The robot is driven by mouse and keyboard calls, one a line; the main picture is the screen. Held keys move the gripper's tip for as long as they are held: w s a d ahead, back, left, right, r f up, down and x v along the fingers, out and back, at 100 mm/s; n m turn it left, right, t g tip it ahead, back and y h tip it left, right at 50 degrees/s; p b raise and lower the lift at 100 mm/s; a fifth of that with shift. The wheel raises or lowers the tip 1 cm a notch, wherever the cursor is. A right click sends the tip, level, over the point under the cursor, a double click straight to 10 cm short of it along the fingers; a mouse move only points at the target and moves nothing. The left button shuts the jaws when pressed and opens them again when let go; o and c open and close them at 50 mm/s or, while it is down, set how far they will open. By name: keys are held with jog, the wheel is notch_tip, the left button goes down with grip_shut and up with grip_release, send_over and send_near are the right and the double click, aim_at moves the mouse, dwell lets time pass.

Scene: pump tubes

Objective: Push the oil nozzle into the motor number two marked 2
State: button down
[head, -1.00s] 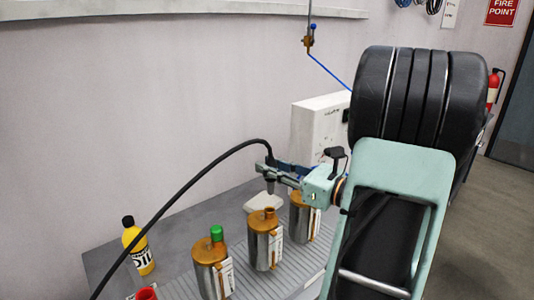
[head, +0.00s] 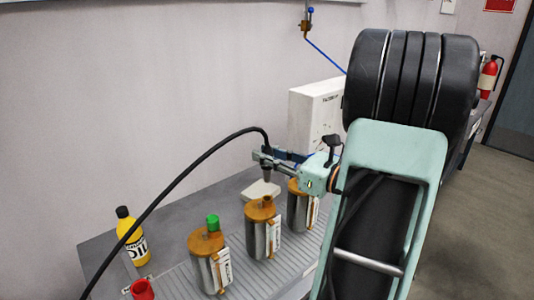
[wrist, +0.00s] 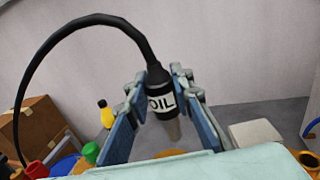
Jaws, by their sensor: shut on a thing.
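The oil nozzle, a black piece labelled OIL with a grey tip, shows in the wrist view (wrist: 160,100) and the head view (head: 267,172). My gripper (head: 266,160) is shut on it, with blue fingers on both sides in the wrist view (wrist: 150,105). The tip points down, apart from the motors, and appears above the middle motor in the head view. Three metal motors with orange tops stand in a row: a left one (head: 208,268) with a green cap, a middle one (head: 261,236) with an open orange port, and a right one (head: 298,212). Their number marks are not readable.
A black hose (head: 180,175) arcs from the nozzle down to the left. A yellow oil bottle (head: 132,240) and a red object (head: 142,289) are at the left of the grey table (head: 105,262). A white box (head: 312,115) stands behind the right motor.

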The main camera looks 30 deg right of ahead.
aim_at(267, 182)
jog(key=shift+f+b, duration=1.4)
jog(key=shift+f, duration=0.8)
jog(key=shift+f+b, duration=1.05)
jog(key=shift+f, duration=0.8)
jog(key=c, duration=1.6)
grip_release()
jog(key=v, duration=1.2)
